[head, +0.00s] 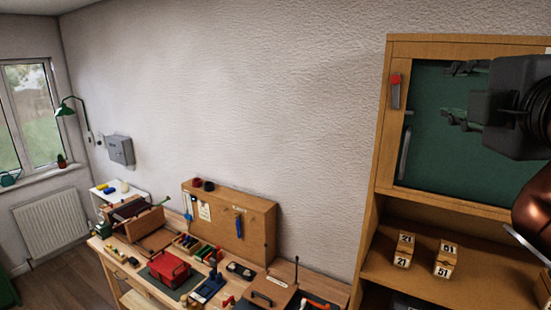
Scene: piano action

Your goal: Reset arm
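My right gripper (449,93) is at the upper right, in front of the green panel (430,160) of a wooden cabinet (455,45). Its two dark fingers point left and stand apart, with nothing visible between them. Its dark grey body and part of my arm run to the right edge of the view. My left gripper is not in view.
A workbench (135,272) at the lower left holds a red toolbox (168,267), a wooden assembly (135,222) and small tools. A pegboard (255,220) stands behind it. Numbered wooden blocks (445,260) sit on the cabinet shelf (480,275). The wall between is bare.

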